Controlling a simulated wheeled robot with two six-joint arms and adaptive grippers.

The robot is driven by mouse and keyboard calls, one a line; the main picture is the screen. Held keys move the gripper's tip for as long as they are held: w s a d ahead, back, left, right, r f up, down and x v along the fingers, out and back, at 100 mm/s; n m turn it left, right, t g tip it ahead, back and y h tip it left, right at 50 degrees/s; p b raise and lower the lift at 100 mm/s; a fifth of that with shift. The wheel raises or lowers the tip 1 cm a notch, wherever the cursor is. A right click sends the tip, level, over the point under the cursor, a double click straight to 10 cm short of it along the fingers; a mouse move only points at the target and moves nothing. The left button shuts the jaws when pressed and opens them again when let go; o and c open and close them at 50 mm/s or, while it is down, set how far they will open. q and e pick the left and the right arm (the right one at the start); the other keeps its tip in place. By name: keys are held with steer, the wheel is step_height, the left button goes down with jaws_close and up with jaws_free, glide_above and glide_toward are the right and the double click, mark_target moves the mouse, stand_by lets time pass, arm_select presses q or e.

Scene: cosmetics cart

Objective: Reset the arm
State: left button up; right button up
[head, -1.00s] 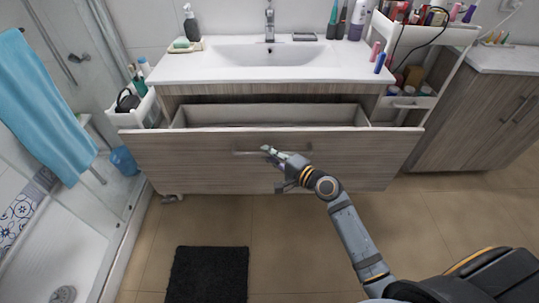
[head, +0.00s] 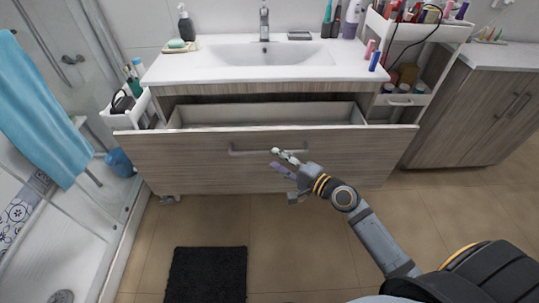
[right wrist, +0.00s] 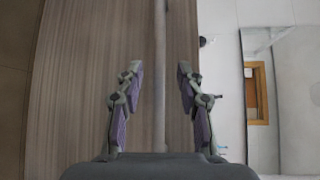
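My right gripper (head: 278,160) is in front of the vanity drawer (head: 190,165), close to the right part of its handle (head: 248,153). In the right wrist view the two purple-padded fingers (right wrist: 157,95) are spread apart and hold nothing. The handle bar (right wrist: 160,60) runs between them in that picture, in front of the wood-grain drawer face (right wrist: 100,60). I cannot tell the exact gap to the handle, but the fingers are not closed on it. The drawer is pulled open and its inside shows. My left gripper is in neither view.
The white sink top (head: 210,68) is above the drawer. A white cart (head: 425,30) with cosmetics stands at the right, beside a wooden cabinet (head: 470,110). A dark mat (head: 208,275) lies on the floor. A glass shower with a blue towel (head: 40,110) is left.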

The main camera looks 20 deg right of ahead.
steer(key=shift+v, duration=0.95)
